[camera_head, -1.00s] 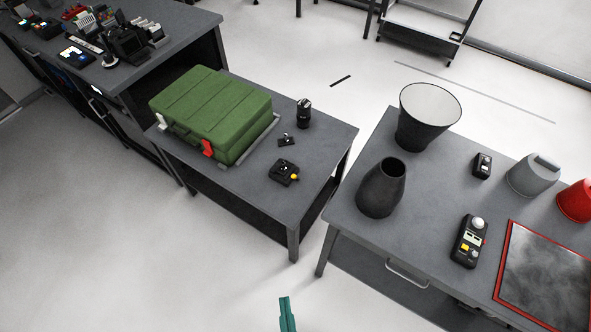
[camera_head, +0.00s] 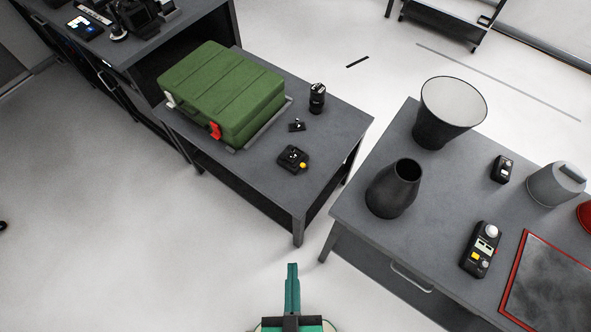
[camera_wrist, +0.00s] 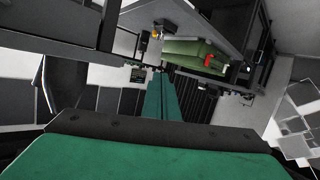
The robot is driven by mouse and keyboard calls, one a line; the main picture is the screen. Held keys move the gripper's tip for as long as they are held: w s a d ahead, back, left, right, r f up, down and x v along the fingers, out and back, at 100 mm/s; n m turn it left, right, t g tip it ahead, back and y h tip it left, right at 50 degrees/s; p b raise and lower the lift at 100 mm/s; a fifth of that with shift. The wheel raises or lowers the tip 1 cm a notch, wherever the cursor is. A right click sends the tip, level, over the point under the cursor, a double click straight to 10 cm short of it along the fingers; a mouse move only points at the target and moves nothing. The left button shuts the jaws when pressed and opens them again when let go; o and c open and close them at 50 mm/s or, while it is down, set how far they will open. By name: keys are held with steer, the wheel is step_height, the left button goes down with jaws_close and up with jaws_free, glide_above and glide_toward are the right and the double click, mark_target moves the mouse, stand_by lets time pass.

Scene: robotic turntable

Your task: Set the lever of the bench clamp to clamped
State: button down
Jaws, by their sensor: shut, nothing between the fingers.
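A small black device with a yellow knob (camera_head: 292,159) lies on the small grey table (camera_head: 270,185), near its front right. It may be the bench clamp; it is too small to tell its lever's position. A yellow spot that looks like its knob (camera_wrist: 155,35) shows in the wrist view. My gripper (camera_head: 292,268) has teal fingers, shut and empty, in front of the small table and apart from it. The fingers also show shut in the wrist view (camera_wrist: 161,78).
A green case (camera_head: 222,88) with a red latch (camera_head: 215,131) sits on the table's left, beside a small black part (camera_head: 297,125) and a black cylinder (camera_head: 317,98). A right-hand table (camera_head: 350,212) holds a dark vase (camera_head: 394,190) and a handheld device (camera_head: 480,250).

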mark_target(304, 166)
steer(key=w+a+f+n+g, duration=0.3)
steer(key=w+f+n, duration=0.4)
steer(key=w, duration=0.1)
steer(key=w+a+f+n+g, duration=0.2)
steer(key=w+a+f+n, duration=0.1)
steer(key=w+f+n, duration=0.45)
steer(key=w+r+n+g+h, duration=0.2)
steer(key=w+r+n, duration=0.1)
steer(key=w+n, duration=0.2)
steer(key=w+r+n+g+h, duration=0.2)
steer(key=w+r+n+h, duration=0.1)
steer(key=w+n, duration=0.3)
steer(key=shift+w+r, duration=0.25)
steer(key=shift+w, duration=1)
steer(key=shift+f, duration=0.1)
steer(key=x, duration=0.9)
steer(key=shift+w+f, duration=0.15)
steer(key=shift+w+d+r, duration=0.25)
steer(key=shift+w+d, duration=0.25)
steer(key=shift+d, duration=0.05)
steer(key=shift+w+d+r, duration=0.2)
steer(key=shift+w+d, duration=0.35)
steer(key=shift+w+d+r, duration=0.25)
steer(key=shift+w+d, duration=0.05)
steer(key=shift+d, duration=0.05)
